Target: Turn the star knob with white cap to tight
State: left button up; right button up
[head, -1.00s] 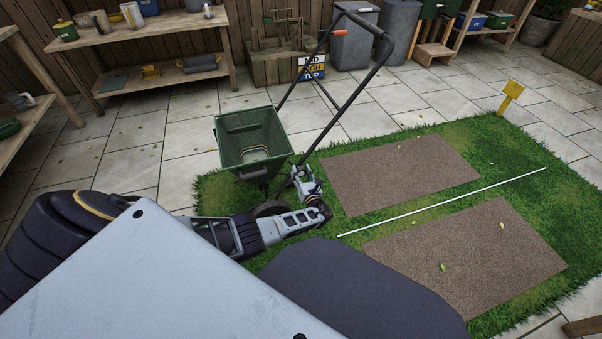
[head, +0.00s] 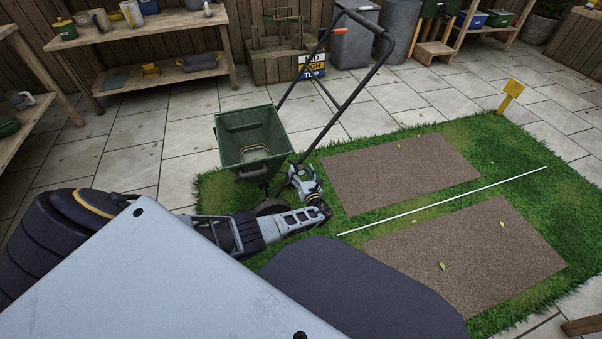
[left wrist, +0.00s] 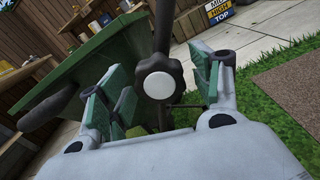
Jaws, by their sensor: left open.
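The star knob with white cap (left wrist: 157,86) sits in the middle of the left wrist view, dark and lobed around a round white centre, in front of a dark upright post. My left gripper (head: 299,172) is beside the green spreader cart (head: 252,140) in the head view. In the left wrist view its green-padded fingers are open, one on each side of the knob, with gaps showing. I cannot make out the knob in the head view. The knob's tightness cannot be read. My right gripper is not in view.
The cart's dark handle (head: 352,92) rises to the upper right. Brown soil beds (head: 400,172) and a white rod (head: 440,202) lie on the grass. A yellow marker (head: 511,92) stands at the far right. Wooden shelves (head: 150,80) line the back. The paving at left is clear.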

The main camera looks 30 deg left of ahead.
pick_arm(q)
jog(key=shift+s+d, duration=0.1)
jog(key=v, duration=1.1)
jog(key=shift+s+d, duration=0.3)
dwell(0.7)
